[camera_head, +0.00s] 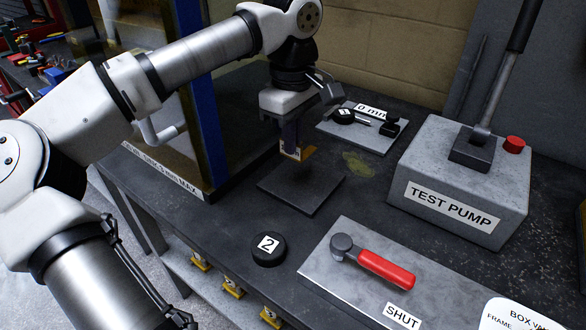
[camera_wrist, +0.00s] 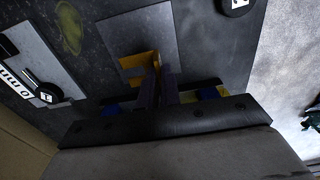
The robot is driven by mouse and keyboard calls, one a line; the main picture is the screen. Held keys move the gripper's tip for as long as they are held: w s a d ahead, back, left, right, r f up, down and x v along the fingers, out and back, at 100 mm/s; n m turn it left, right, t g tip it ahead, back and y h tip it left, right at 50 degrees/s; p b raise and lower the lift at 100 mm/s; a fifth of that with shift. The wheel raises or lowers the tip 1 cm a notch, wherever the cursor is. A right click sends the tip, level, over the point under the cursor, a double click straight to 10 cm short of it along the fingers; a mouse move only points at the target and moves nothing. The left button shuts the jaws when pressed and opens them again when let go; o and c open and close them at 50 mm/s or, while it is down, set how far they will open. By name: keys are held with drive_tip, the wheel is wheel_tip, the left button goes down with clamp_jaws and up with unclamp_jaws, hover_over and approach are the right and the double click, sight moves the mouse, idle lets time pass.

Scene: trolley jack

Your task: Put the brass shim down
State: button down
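The brass shim (camera_head: 304,154) is a yellow, notched flat piece, and it also shows in the wrist view (camera_wrist: 136,62). My gripper (camera_head: 291,143) is shut on it, with the two fingers (camera_wrist: 158,88) close together at one edge of the shim. The shim hangs over the far part of a dark square plate (camera_head: 308,192) on the bench. A dark shadow lies on the plate below, and the shim looks a little above it. The exact gap cannot be told. The fingers hide part of the shim.
A grey test pump (camera_head: 455,185) stands at right. A red-handled lever (camera_head: 385,269) lies on the SHUT plate (camera_head: 335,283). A black disc marked 2 (camera_head: 269,250) sits in front. The 0 mm plate (camera_head: 372,138) lies behind. A blue post (camera_head: 197,90) stands left of my gripper.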

drive_tip(key=shift+f, duration=3.95)
drive_tip(key=c, duration=1.6)
unclamp_jaws()
drive_tip(key=shift+f, duration=0.1)
wheel_tip(320, 180, up, 12)
drive_tip(key=shift+r, duration=0.15)
